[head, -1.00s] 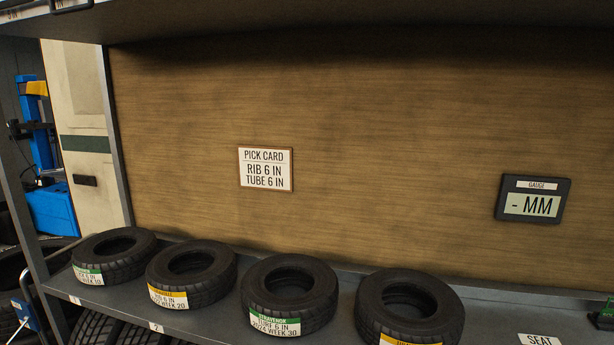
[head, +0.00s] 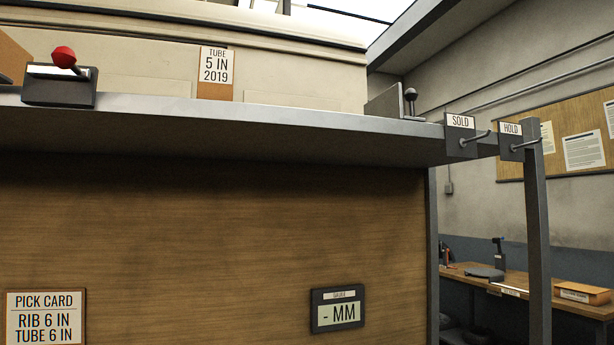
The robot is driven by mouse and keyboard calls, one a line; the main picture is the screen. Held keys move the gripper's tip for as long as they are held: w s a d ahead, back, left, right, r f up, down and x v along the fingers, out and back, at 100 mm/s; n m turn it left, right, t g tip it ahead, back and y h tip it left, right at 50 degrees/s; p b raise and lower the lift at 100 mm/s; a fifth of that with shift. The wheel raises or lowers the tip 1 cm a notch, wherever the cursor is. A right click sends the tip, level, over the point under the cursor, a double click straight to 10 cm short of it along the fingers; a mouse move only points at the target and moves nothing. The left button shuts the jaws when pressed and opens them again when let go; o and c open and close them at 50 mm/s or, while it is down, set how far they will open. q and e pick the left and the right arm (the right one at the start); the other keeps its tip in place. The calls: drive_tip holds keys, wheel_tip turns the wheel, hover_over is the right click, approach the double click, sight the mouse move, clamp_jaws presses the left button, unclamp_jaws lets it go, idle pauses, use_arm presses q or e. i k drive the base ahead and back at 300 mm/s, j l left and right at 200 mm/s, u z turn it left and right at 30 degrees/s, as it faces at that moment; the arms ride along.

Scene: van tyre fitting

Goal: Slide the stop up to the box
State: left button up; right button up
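A dark block with a red ball-ended lever (head: 65,58) sits on the front edge of the upper shelf at the left. A grey upright plate with a dark knob (head: 410,95) stands near the shelf's right end; it may be the stop, but I cannot tell for sure. Part of a brown cardboard box (head: 12,55) shows at the far left edge, mostly out of the picture. A card reading TUBE 5 IN 2019 (head: 216,66) stands between them. Neither of my grippers is in view.
The upper shelf (head: 270,112) has bare edge between the card and the grey plate. SOLD (head: 459,121) and HOLD (head: 510,128) tags with hooks hang at the right end. A pick card (head: 45,315) and gauge (head: 338,310) are below. A workbench (head: 560,290) stands at right.

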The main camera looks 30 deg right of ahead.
sight(389, 104)
drive_tip(key=k+l, duration=0.25)
drive_tip(key=l, duration=0.15)
drive_tip(key=k+l, duration=0.5)
drive_tip(key=l, duration=0.25)
